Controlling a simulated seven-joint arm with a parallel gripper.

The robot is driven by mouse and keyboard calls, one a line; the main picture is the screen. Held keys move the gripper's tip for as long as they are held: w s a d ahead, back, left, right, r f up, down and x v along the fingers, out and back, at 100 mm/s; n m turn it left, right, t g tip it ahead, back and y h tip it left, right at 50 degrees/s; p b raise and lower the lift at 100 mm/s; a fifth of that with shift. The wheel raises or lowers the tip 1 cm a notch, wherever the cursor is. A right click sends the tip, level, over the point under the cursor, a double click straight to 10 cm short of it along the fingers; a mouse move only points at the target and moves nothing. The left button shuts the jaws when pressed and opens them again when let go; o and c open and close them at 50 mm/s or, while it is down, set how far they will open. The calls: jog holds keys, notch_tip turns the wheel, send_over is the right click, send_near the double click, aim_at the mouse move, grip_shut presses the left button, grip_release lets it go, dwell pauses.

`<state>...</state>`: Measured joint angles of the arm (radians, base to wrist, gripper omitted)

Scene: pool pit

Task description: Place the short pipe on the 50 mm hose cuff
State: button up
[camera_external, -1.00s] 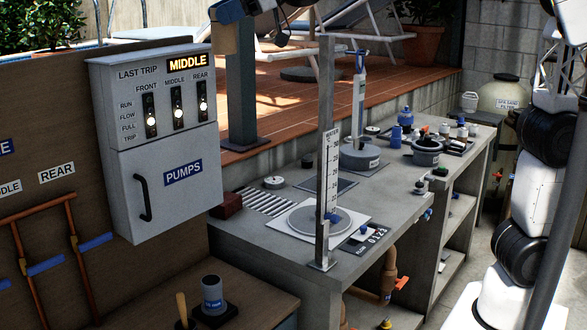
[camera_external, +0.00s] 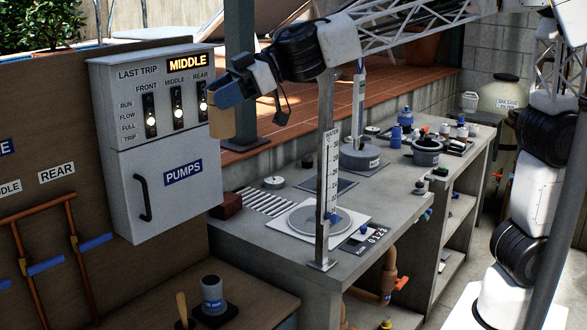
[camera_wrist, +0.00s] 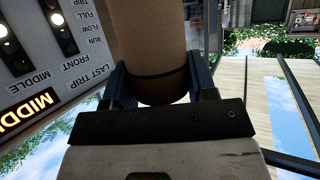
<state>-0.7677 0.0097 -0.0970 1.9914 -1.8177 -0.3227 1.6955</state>
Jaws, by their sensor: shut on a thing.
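The short pipe (camera_external: 222,124) is a tan cylinder, held upright beside the right edge of the pump panel, well above the lower bench. My gripper (camera_external: 226,94) is shut on its upper part. In the wrist view the pipe (camera_wrist: 148,38) sits between the two dark fingers of my gripper (camera_wrist: 155,85), with a dark band near its end. A grey upright cylinder with a blue label (camera_external: 212,296) stands on a dark base on the lower bench, below the pipe. Its label is too small to read, so I cannot tell whether it is the 50 mm hose cuff.
The pump panel (camera_external: 165,205) stands just left of the pipe. A wooden handle (camera_external: 182,306) rises beside the grey cylinder. An upright metal post (camera_external: 326,170) stands on the concrete counter (camera_external: 268,232) to the right. Open air lies between the pipe and the lower bench.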

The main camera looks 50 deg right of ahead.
jog(key=s+d+f+m+t+h, duration=0.1)
jog(key=d+f, duration=0.3)
jog(key=f, duration=0.7)
jog(key=s+d+f+m+t+h, duration=0.1)
jog(key=d+f+m, duration=0.1)
jog(key=f, duration=0.9)
jog(key=s+d+f+m+t+h, duration=0.1)
jog(key=d+f, duration=0.4)
jog(key=f, duration=0.6)
jog(key=shift+d+m+t, duration=0.3)
jog(key=shift+m+t, duration=0.1)
jog(key=shift+t, duration=0.2)
jog(key=w+a+f, duration=0.1)
jog(key=w+a, duration=0.9)
jog(key=w, duration=0.1)
jog(key=shift+w+a+f, duration=0.25)
jog(key=shift+w+a, duration=0.15)
jog(key=shift+f, duration=0.1)
jog(key=shift+f, duration=1.65)
jog(key=shift+f, duration=0.15)
